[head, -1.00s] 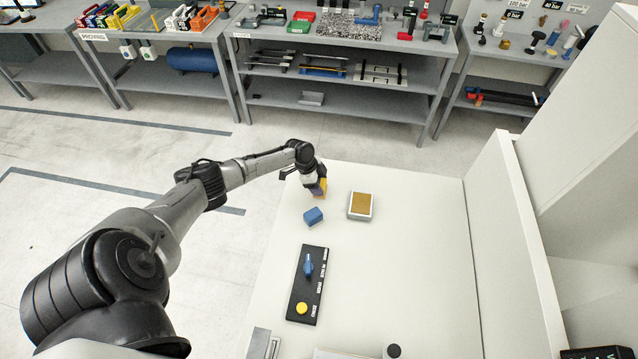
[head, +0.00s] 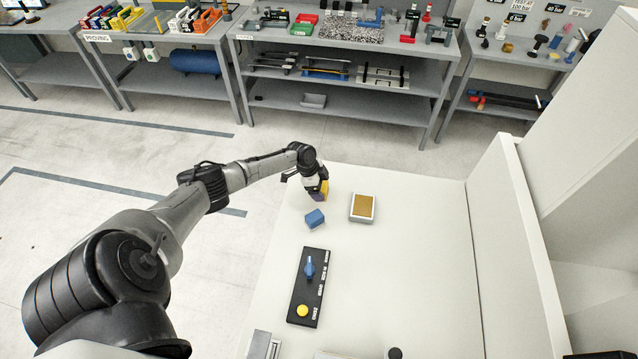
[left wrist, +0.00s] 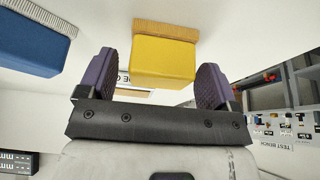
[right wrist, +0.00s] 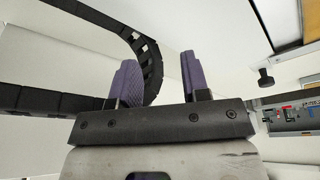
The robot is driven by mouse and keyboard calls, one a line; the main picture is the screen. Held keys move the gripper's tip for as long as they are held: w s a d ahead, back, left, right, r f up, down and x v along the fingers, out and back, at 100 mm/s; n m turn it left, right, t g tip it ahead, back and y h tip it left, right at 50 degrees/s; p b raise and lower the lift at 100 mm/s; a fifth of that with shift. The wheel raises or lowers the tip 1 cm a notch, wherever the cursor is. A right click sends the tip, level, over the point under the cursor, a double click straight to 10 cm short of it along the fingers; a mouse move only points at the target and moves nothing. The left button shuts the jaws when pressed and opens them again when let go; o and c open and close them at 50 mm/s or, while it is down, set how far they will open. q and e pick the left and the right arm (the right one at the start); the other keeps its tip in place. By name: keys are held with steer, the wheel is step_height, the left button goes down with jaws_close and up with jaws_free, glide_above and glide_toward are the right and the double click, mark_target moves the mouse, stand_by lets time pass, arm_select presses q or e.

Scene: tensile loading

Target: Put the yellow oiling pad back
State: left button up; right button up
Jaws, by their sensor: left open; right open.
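The yellow oiling pad (left wrist: 163,60) is a yellow block with a tan fibrous layer along one side. In the left wrist view it sits between the purple fingers of my left gripper (left wrist: 158,82), with a gap on each side. In the head view my left gripper (head: 318,194) is at the far left part of the white table and partly hides the pad (head: 324,187). My left gripper is open. My right gripper (right wrist: 157,80) shows only in its own wrist view, open and empty, away from the pad.
A blue block (head: 315,218), also in the left wrist view (left wrist: 36,38), lies close to my left gripper. A tray with a brown top (head: 352,215) lies to its right. A black control panel (head: 306,285) with a blue knob and yellow button is nearer. The table's right side is clear.

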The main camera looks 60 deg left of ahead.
arm_select(q)
steer(key=shift+r, duration=0.25)
arm_select(e)
steer(key=shift+r, duration=0.2)
arm_select(q)
steer(key=v, duration=1.1)
steer(key=shift+s+r, duration=0.15)
steer(key=shift+r, duration=0.15)
arm_select(e)
steer(key=shift+f, duration=0.3)
arm_select(q)
steer(key=shift+a, duration=0.1)
